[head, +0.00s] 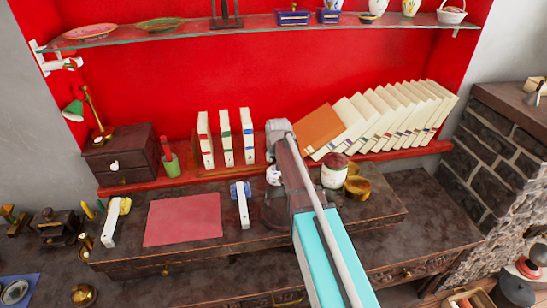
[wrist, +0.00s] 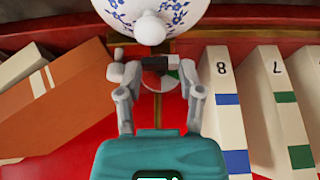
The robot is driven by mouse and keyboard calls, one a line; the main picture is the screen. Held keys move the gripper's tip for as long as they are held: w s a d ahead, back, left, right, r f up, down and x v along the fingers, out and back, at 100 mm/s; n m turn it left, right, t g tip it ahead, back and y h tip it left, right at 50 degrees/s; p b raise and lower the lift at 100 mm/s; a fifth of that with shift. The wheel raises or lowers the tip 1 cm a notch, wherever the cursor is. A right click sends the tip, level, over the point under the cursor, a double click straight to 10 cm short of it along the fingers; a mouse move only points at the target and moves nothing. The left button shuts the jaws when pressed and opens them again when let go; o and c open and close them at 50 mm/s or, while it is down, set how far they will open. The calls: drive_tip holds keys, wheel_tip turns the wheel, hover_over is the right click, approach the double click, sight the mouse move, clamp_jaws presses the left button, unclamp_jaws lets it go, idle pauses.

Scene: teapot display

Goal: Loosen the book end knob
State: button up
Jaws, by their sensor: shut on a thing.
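My gripper (wrist: 157,68) reaches to the book end on the red shelf, between upright numbered books and a leaning orange book. Its grey fingers are closed together at dark fingertips, shut on the book end knob, which is mostly hidden between them. A brass-coloured bar and a white disc with green and red show right behind the tips. A white rounded piece with blue flowers (wrist: 175,14) and a white ball (wrist: 150,29) sits just above the tips in the wrist view. In the head view my arm hides the fingertips and most of the book end.
Upright white books (head: 227,138) stand left of my arm; an orange book (head: 318,128) and a row of leaning books (head: 392,112) stand right. A glass shelf (head: 260,24) hangs above.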

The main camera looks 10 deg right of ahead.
drive_tip(key=shift+a+h, duration=0.1)
drive_tip(key=shift+h, duration=0.3)
drive_tip(key=h, duration=0.1)
drive_tip(key=h+b, duration=0.1)
drive_tip(key=shift+a+f+n+h, duration=0.25)
drive_tip(key=shift+a+n+h, duration=0.05)
drive_tip(key=shift+n+h, duration=0.1)
drive_tip(key=h+b, duration=0.4)
drive_tip(key=shift+a+f+n+t, duration=0.3)
drive_tip(key=shift+f+n, duration=0.05)
drive_tip(key=shift+n, duration=0.05)
drive_tip(key=h+b, duration=0.2)
drive_tip(key=b, duration=0.1)
drive_tip(key=n+h+b, duration=0.1)
drive_tip(key=h+b, duration=0.1)
drive_tip(key=b, duration=0.1)
drive_tip(key=shift+a+f, duration=0.2)
drive_tip(key=shift+f, duration=0.2)
drive_tip(key=h+b, duration=0.2)
drive_tip(key=b, duration=0.1)
drive_tip(key=shift+s+n+t, duration=0.1)
drive_tip(key=shift+n+t, duration=0.2)
drive_tip(key=shift+t, duration=0.1)
drive_tip(key=shift+r+h+b, duration=0.15)
drive_tip(key=shift+h+b, duration=0.15)
drive_tip(key=shift+b, duration=0.1)
